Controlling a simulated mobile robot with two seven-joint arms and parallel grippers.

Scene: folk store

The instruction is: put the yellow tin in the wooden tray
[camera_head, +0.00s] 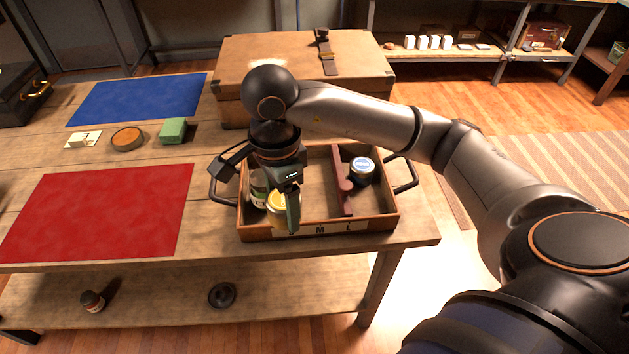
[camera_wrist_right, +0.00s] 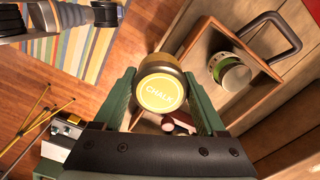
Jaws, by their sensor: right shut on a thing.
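The yellow tin (camera_head: 277,203) has a round yellow lid, which reads CHALK in the right wrist view (camera_wrist_right: 160,92). My right gripper (camera_head: 284,207) is shut on it, with a green finger on each side. The wooden tray (camera_head: 318,228) stands on the table with a divider across it. The tin shows over the tray's front left part, near the front rim; its height over the tray floor I cannot tell. My fingers and wrist hide part of the tin and the left compartment. My left gripper is not in view.
A green tin with a pale lid (camera_head: 258,188) is in the tray's left compartment. A dark blue tin (camera_head: 362,169) is in the right one. A tan chest (camera_head: 300,70) stands behind. A red mat (camera_head: 100,210) and green box (camera_head: 173,130) lie left of the tray.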

